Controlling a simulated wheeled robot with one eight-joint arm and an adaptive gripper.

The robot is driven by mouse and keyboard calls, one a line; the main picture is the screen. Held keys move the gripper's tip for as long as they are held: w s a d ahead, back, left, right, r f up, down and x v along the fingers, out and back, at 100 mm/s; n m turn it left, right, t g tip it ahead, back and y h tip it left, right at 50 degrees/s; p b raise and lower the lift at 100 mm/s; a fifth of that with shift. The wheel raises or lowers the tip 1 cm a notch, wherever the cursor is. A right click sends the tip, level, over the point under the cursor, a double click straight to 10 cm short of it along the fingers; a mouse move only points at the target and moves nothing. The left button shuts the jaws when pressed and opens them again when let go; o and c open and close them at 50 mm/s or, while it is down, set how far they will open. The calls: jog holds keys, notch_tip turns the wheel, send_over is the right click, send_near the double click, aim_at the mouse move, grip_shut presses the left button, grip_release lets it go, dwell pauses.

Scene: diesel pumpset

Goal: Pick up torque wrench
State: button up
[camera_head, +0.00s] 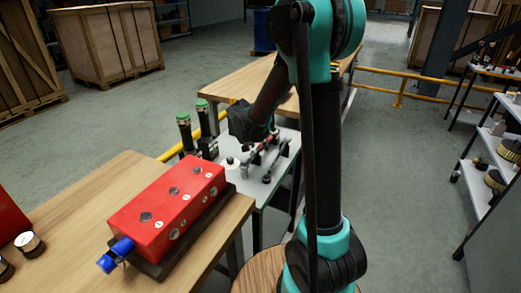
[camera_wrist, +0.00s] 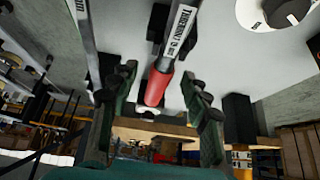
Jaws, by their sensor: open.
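The torque wrench (camera_wrist: 176,45) has a metal shaft with a printed label and a red handle end. In the wrist view its red end lies between the two fingers of my gripper (camera_wrist: 158,76), with gaps on both sides. The gripper is open and not closed on it. In the head view the wrench (camera_head: 267,143) lies on black holders on a grey tool table (camera_head: 287,178). My gripper (camera_head: 256,139) is low over its far left end; its fingers are hard to make out there.
Another labelled metal bar (camera_wrist: 84,35) lies left of the wrench in the wrist view. Green-topped dark tools (camera_head: 184,130) stand left of my gripper. A red box (camera_head: 170,210) sits on the near wooden table (camera_head: 90,190). A yellow rail (camera_head: 400,88) runs behind.

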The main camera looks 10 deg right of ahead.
aim_at(259, 146)
jog(key=shift+x, duration=1.7)
jog(key=shift+w+a, duration=0.1)
jog(key=shift+c, duration=0.3)
grip_shut()
jog(key=shift+r, duration=0.1)
